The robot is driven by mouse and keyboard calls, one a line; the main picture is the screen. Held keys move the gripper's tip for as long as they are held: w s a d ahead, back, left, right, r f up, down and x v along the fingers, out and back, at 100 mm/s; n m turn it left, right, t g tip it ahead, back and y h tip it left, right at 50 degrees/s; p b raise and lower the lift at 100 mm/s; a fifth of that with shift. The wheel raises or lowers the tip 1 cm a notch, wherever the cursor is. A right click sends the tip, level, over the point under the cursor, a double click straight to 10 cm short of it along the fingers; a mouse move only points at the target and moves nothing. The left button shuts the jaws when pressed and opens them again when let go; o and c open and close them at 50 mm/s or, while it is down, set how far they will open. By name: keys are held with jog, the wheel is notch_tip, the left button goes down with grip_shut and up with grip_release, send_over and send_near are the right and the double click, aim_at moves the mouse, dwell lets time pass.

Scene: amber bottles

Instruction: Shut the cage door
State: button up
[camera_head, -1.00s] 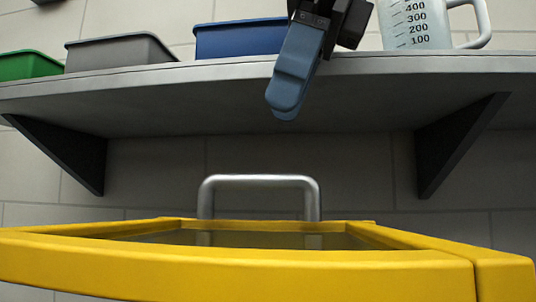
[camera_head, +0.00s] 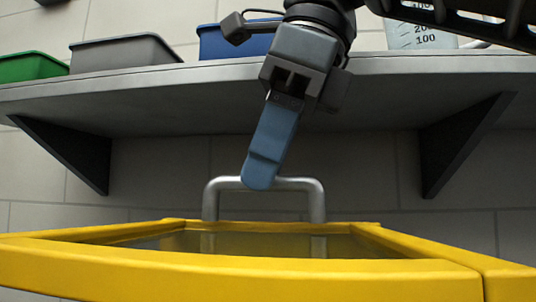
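The cage door is a yellow frame (camera_head: 230,266) around a clear pane, low in the head view. Its near bar spans most of the width, and a seam at right parts it from another yellow piece (camera_head: 510,282). I cannot tell how far the door stands open. A grey U-shaped handle (camera_head: 317,200) rises at the frame's far side. My gripper (camera_head: 262,180) points down from above, its blue fingertip overlapping the top bar of the handle in the picture. I cannot tell whether it touches. The fingers line up in this view, so their gap is hidden.
A grey wall shelf (camera_head: 220,100) on dark brackets (camera_head: 75,150) spans the view behind my gripper. On it are a green bin (camera_head: 32,67), a grey bin (camera_head: 125,53), a blue bin (camera_head: 235,42) and a measuring jug (camera_head: 420,36), partly hidden by my arm.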

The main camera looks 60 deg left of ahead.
grip_shut()
jog(key=shift+d, duration=0.1)
dwell(0.3)
